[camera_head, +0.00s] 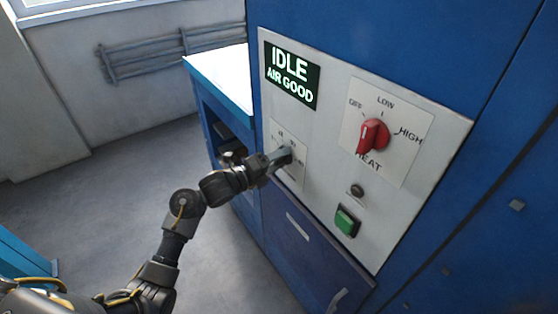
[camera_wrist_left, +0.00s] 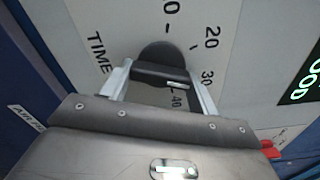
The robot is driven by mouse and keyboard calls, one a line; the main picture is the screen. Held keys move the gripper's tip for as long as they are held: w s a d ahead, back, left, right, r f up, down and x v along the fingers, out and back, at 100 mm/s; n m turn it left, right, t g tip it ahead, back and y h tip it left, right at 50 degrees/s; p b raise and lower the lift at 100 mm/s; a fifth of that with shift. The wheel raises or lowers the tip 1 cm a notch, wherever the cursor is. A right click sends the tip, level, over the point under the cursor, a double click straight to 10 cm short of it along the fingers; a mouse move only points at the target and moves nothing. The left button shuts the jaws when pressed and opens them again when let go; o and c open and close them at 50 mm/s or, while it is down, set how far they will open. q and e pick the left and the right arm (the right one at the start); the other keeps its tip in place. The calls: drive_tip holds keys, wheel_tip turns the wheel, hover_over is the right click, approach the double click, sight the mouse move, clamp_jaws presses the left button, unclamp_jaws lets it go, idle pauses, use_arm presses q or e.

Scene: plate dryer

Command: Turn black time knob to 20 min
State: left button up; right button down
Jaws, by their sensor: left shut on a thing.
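The black time knob (camera_wrist_left: 158,52) shows in the wrist view on a pale dial plate marked TIME, with the numbers 20, 30 and 40 around its right side. A short white mark is on the right part of its bar grip; I cannot tell exactly which number it points to. My left gripper (camera_wrist_left: 160,85) is shut on the knob, one metal finger on each side of the bar. In the head view my left gripper (camera_head: 279,157) reaches the dial from the left and hides most of the knob. My right gripper is not in view.
The white control panel (camera_head: 330,190) also carries a display (camera_head: 292,75) reading IDLE, AIR GOOD, a red heat knob (camera_head: 372,135), a small dark round fitting (camera_head: 357,191) and a green button (camera_head: 346,222). A blue bench (camera_head: 222,80) stands behind my left arm.

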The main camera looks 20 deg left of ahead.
use_arm(q)
drive_tip(key=n+p, duration=0.1)
drive_tip(key=n, duration=0.3)
drive_tip(key=shift+r, duration=0.15)
drive_tip(key=n+p, duration=0.1)
drive_tip(key=n, duration=0.2)
drive_tip(key=shift+n+p, duration=0.3)
drive_tip(key=shift+n, duration=0.6)
drive_tip(key=o, duration=1)
